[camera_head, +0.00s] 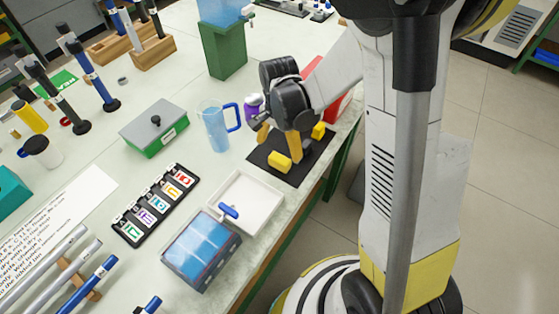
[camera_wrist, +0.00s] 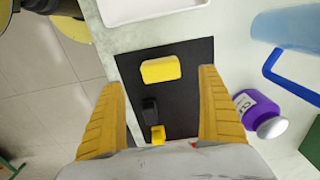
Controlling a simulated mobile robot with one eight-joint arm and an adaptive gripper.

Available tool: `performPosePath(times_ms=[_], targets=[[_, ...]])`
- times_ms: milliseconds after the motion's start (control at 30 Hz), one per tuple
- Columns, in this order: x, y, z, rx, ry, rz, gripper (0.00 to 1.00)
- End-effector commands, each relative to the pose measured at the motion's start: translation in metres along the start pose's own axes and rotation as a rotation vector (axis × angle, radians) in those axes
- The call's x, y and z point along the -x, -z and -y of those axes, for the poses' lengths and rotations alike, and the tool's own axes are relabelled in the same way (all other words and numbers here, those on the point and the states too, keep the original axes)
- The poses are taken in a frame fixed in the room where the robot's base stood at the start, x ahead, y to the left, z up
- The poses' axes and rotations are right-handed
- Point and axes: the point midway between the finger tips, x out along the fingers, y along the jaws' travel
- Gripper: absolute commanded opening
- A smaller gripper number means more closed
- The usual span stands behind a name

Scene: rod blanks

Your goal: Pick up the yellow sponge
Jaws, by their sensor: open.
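The yellow sponge (camera_head: 279,161) is a small block lying on a black mat (camera_head: 262,158) near the table's edge. In the wrist view the sponge (camera_wrist: 160,69) lies near the mat's far end, ahead of and between my fingertips. My gripper (camera_head: 280,146) is above the mat, pointing down, with its yellow fingers spread wide. In the wrist view my gripper (camera_wrist: 160,90) is open and empty, with no finger touching the sponge. A dark block (camera_wrist: 150,109) and a smaller yellow piece (camera_wrist: 158,135) lie on the same mat, closer to my palm.
A red box (camera_head: 341,106) is behind my gripper. The table's edge runs close along the mat.

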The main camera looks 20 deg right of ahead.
Motion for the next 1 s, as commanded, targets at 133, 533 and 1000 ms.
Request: performPosePath(times_ms=[133,533,1000], targets=[[-0.012,0.000,0.000,0.000,0.000,0.000,0.88],[-0.063,0.003,0.001,0.001,0.001,-0.001,0.88],[-0.062,0.003,0.001,0.001,0.001,-0.001,0.41]])
